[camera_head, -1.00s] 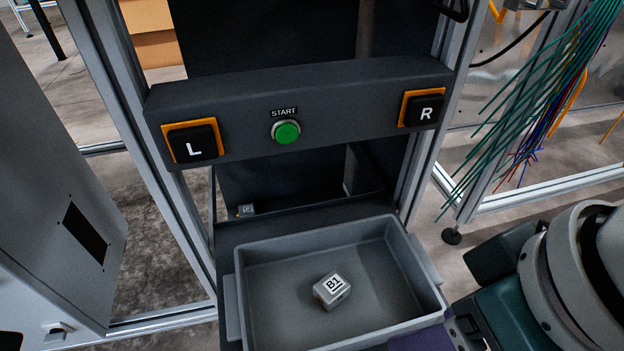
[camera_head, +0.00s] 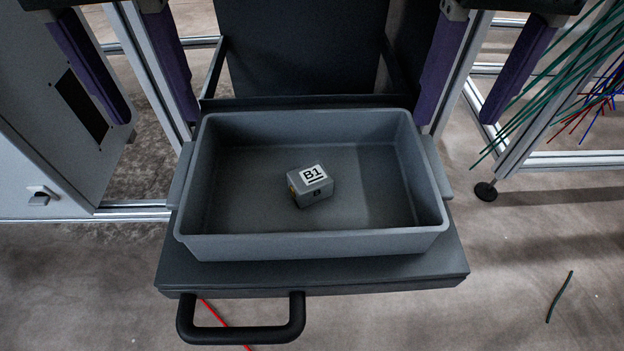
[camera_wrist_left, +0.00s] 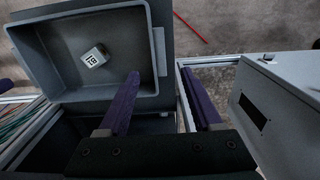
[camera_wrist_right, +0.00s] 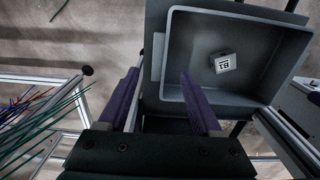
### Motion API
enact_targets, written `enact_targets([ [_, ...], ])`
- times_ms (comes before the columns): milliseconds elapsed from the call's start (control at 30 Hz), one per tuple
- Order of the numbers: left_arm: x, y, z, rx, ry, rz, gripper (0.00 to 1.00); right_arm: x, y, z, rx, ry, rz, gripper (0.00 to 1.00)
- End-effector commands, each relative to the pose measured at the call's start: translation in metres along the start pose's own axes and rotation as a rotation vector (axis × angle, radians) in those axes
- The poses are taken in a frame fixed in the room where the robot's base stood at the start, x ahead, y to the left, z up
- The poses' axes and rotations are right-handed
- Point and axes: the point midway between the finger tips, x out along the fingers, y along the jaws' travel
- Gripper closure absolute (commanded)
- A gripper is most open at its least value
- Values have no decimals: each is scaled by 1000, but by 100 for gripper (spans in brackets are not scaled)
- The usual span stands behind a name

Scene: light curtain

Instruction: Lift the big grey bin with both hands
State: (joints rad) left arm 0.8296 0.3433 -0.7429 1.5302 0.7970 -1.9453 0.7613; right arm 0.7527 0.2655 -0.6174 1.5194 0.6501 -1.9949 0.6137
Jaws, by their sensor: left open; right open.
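The big grey bin (camera_head: 315,246) sits upright on a dark shelf, with a ledge handle on its left side (camera_head: 181,176) and another on its right side (camera_head: 437,166). My left gripper (camera_head: 154,112), with purple fingers, is open and empty by the bin's far left corner. My right gripper (camera_head: 458,118) is open and empty by the far right corner. In the left wrist view, the bin (camera_wrist_left: 152,80) lies ahead of the fingers; in the right wrist view, it also lies ahead (camera_wrist_right: 172,40). Whether any finger touches it is unclear.
A small grey box marked B1 (camera_head: 311,187) lies in the bin. The dark shelf (camera_head: 370,274) has a black bar handle (camera_head: 241,332) in front. A grey cabinet (camera_head: 70,130) stands at left, metal posts rise behind, and loose wires (camera_head: 560,95) hang at right.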

Motion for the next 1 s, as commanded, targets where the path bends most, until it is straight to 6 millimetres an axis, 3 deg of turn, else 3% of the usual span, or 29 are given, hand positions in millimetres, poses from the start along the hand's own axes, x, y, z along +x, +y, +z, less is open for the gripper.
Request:
enact_targets([
  [167, 10, 0, 0, 0, -2, 0, 34, 10, 0, 0, 1, -2, 0, 34],
  [700, 90, 1, 0, 2, 0, 1, 34, 91, 0, 0, 0, -2, 0, 34],
  [1000, 100, 1, 0, 2, 2, 2, 34, 100, 0, 0, -1, 1, -1, 34],
])
